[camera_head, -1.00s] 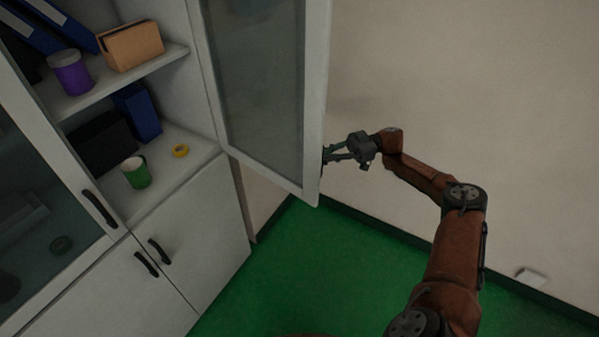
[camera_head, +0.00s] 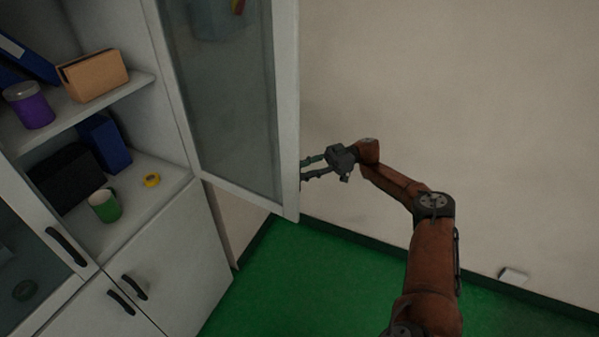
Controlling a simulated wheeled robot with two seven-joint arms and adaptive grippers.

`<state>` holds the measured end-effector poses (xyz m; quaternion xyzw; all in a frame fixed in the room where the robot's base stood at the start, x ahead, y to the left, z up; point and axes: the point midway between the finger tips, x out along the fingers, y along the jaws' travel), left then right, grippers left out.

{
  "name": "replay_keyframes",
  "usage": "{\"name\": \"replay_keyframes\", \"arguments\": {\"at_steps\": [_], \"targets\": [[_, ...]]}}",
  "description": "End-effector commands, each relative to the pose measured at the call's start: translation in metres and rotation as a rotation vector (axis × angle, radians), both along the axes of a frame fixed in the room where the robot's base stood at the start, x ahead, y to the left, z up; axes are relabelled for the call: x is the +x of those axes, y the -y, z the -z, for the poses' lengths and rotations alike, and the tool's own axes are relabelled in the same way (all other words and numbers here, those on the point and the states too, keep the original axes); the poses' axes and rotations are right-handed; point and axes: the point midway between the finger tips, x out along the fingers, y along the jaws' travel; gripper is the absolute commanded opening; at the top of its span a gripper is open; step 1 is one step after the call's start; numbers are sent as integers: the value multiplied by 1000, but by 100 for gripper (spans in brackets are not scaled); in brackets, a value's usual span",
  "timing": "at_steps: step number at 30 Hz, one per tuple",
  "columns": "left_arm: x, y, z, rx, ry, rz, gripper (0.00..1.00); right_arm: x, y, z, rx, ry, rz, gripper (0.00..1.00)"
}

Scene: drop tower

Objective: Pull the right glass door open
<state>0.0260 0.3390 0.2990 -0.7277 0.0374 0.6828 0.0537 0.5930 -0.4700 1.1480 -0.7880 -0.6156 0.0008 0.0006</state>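The right glass door (camera_head: 238,105) stands swung out from the cabinet, with its white frame around grey glass. Its handle is not visible from this side. My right gripper (camera_head: 304,170) is just right of the door's free edge, near its lower part. Its two fingers are spread, with nothing seen between them. The fingertips are close to the frame edge, and I cannot tell whether they touch it. My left gripper is out of view.
The open cabinet shelves hold a purple jar (camera_head: 32,107), a tan box (camera_head: 92,76), a green mug (camera_head: 105,206) and yellow tape (camera_head: 152,180). The left glass door (camera_head: 30,262) is closed. Green floor (camera_head: 290,280) is clear; a beige wall (camera_head: 450,100) stands behind my arm.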

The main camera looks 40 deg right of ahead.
Motion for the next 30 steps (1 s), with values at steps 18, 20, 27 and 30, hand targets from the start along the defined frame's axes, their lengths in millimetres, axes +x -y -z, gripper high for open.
{"name": "replay_keyframes", "arguments": {"at_steps": [18,20,27,30], "targets": [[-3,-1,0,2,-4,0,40,-4,32,1,1,1,0,30],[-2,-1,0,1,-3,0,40,-7,40,1,0,2,0,30],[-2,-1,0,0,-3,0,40,-12,61,1,2,1,-1,30],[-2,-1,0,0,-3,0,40,-14,65,1,1,0,-1,30]]}}
